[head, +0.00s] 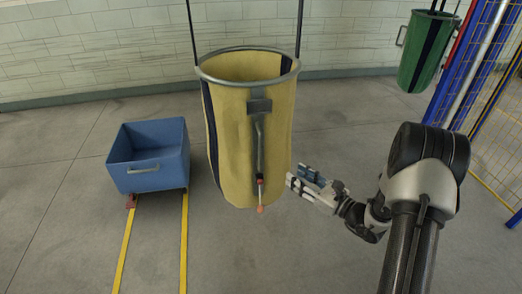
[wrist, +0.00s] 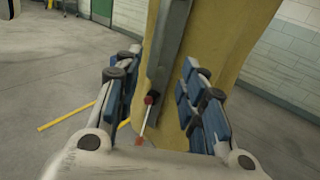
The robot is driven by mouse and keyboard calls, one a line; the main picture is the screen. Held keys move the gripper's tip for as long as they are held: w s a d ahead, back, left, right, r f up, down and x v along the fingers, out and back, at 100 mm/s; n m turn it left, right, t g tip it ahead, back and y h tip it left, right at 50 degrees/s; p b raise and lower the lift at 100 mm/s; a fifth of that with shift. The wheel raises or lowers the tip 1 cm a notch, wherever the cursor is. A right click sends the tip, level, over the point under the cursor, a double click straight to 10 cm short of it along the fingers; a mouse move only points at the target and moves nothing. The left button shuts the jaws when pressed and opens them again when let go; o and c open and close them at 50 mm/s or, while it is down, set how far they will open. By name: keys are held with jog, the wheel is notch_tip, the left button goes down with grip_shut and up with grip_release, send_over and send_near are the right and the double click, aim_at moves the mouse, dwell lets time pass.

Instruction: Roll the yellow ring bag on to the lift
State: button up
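The yellow ring bag (head: 228,135) hangs upright from dark straps, with a grey metal ring around its open top and a dark stripe. A grey bar with a thin rod and an orange tip (head: 261,209) runs down its front. My gripper (head: 300,178) is just right of the bag's lower part, with its fingers spread. In the wrist view, the bag (wrist: 215,50) and the red-and-orange-tipped rod (wrist: 147,115) show between and beyond the open fingers (wrist: 158,75). I cannot tell whether the fingers touch them. I cannot clearly make out a lift.
A blue bin (head: 150,160) stands left of the bag, at the end of two yellow floor lines (head: 125,245). A green bag (head: 425,55) hangs at the back right, near a blue mesh fence (head: 490,80). A pale block wall closes the back. Grey floor is open in front.

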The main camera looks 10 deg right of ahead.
aim_at(263, 155)
jog(key=b+x, duration=0.3)
jog(key=x, duration=1.3)
jog(key=shift+w+a+r, duration=0.1)
jog(key=shift+w+a, duration=0.1)
jog(key=shift+a, duration=0.2)
jog(key=shift+c, duration=0.6)
grip_shut()
